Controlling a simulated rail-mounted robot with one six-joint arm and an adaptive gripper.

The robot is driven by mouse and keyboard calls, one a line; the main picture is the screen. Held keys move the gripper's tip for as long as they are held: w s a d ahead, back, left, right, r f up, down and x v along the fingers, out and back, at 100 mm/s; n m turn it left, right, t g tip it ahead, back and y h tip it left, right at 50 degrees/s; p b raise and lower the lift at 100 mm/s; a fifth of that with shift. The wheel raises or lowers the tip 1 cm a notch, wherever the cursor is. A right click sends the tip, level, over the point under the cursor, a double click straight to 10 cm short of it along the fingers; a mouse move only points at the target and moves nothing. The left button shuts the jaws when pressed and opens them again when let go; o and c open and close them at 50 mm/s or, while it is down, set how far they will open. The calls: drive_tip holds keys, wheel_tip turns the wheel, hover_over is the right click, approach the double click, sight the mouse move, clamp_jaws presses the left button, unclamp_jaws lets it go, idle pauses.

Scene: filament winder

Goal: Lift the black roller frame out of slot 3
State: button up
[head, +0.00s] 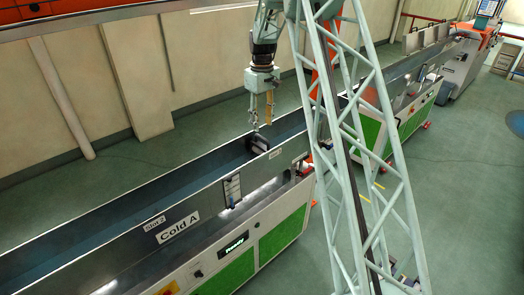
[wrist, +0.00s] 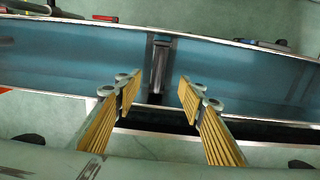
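The black roller frame (head: 257,142) sits in the long water trough, near the small slot 3 label (head: 276,153) on the trough's front wall. In the wrist view, a dark upright piece with a grey roller (wrist: 160,65), apparently this frame, stands in the trough just beyond the fingertips. My gripper (head: 261,125) hangs above the frame, fingers pointing down. In the wrist view my gripper (wrist: 159,97) has its two yellow-ribbed fingers spread apart, with nothing held between them. The frame's lower part is hidden by the trough wall in the head view.
The metal trough (head: 120,245) runs diagonally, with a Cold A label (head: 178,228) and a slot 2 label (head: 154,222) on its front. A pale lattice column (head: 350,130) blocks part of the head view. A second, similar machine (head: 405,115) stands farther along the line.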

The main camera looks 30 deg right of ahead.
sight(262, 145)
drive_tip(key=shift+w+d+f, duration=0.2)
drive_tip(key=shift+f, duration=0.15)
drive_tip(key=shift+f+p, duration=0.45)
drive_tip(key=shift+f, duration=3.85)
drive_tip(key=shift+a+f+p, duration=0.15)
drive_tip(key=shift+f+p, duration=0.4)
drive_tip(key=shift+f, duration=2.05)
drive_tip(key=shift+c, duration=0.5)
drive_tip(key=c, duration=0.8)
drive_tip(key=shift+c, duration=0.9)
